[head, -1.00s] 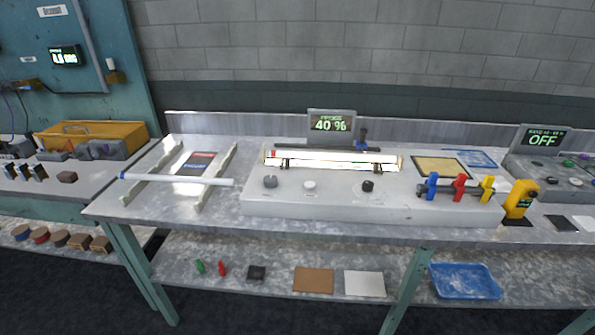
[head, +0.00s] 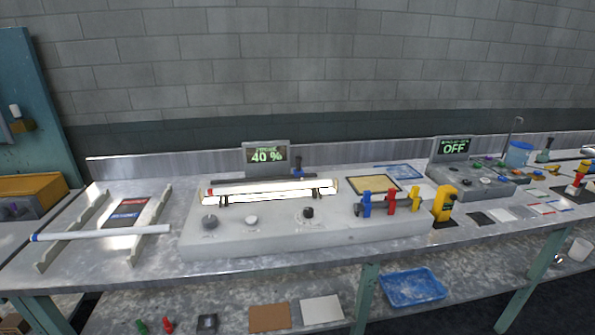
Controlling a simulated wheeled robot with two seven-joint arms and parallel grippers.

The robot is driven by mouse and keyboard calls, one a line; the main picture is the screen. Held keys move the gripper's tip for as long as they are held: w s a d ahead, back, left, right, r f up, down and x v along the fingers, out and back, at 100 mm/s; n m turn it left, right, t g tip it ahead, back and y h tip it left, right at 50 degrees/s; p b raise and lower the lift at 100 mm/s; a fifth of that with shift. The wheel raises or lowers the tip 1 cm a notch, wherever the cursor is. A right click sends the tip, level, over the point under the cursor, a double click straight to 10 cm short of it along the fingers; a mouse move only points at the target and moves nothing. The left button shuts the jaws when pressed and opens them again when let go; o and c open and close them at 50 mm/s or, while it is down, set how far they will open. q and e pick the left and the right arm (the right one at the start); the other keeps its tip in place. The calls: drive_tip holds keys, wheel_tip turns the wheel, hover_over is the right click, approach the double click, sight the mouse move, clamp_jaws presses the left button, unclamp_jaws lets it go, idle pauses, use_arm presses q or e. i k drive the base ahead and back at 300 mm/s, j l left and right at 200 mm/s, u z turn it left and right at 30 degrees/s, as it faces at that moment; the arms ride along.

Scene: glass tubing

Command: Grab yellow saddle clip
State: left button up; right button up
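A yellow clip (head: 416,198) stands upright at the right end of a short dark rail on the front right of the grey-white bench unit. A red clip (head: 391,200) and a blue clip (head: 367,204) stand to its left on the same rail. A larger yellow device (head: 446,204) stands close to the right of the yellow clip, on a dark base. The clips are small in the head view, so their exact shape is hard to tell. Neither of my grippers is in view.
A lit glass tube (head: 270,191) lies on the bench unit (head: 290,240) behind its knobs. A display (head: 266,155) reads 40 %. A white tube (head: 100,233) rests across two rails at left. A blue tray (head: 413,300) is on the lower shelf. A control box (head: 470,178) reads OFF.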

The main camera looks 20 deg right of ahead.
sight(414, 193)
drive_tip(key=z, duration=1.6)
drive_tip(key=i+l+u, duration=0.3)
drive_tip(key=i+l, duration=0.15)
drive_tip(key=l, duration=0.2)
drive_tip(key=i+l+u, duration=0.15)
drive_tip(key=l, duration=0.25)
drive_tip(key=i+l+u, duration=0.3)
drive_tip(key=l, duration=0.5)
drive_tip(key=i, duration=0.1)
